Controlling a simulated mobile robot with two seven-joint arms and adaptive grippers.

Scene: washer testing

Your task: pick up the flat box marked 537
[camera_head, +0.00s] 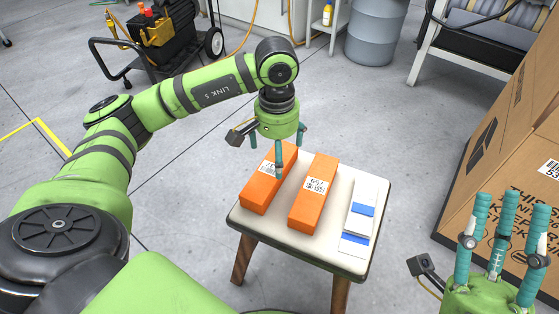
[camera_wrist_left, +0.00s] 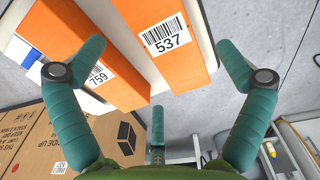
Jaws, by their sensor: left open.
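The flat orange box marked 537 (camera_head: 256,194) lies on a small white-topped stool (camera_head: 344,270), leftmost of two orange boxes. Its number reads clearly in the left wrist view (camera_wrist_left: 186,74); in the head view my finger partly covers the label. My left gripper (camera_head: 277,152) points down over this box, fingers spread and empty. In the left wrist view the fingers (camera_wrist_left: 158,66) stand apart with the box beyond them; I cannot tell the exact gap. My right gripper (camera_head: 508,212) points up at the lower right, fingers apart and empty.
A second orange box, marked 759 (camera_head: 308,208), lies close to the right of it. White-and-blue packs (camera_head: 366,194) lie at the stool's right side. A large cardboard carton (camera_head: 500,130) stands right of the stool. A grey drum (camera_head: 376,32) and a bench (camera_head: 470,45) stand behind.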

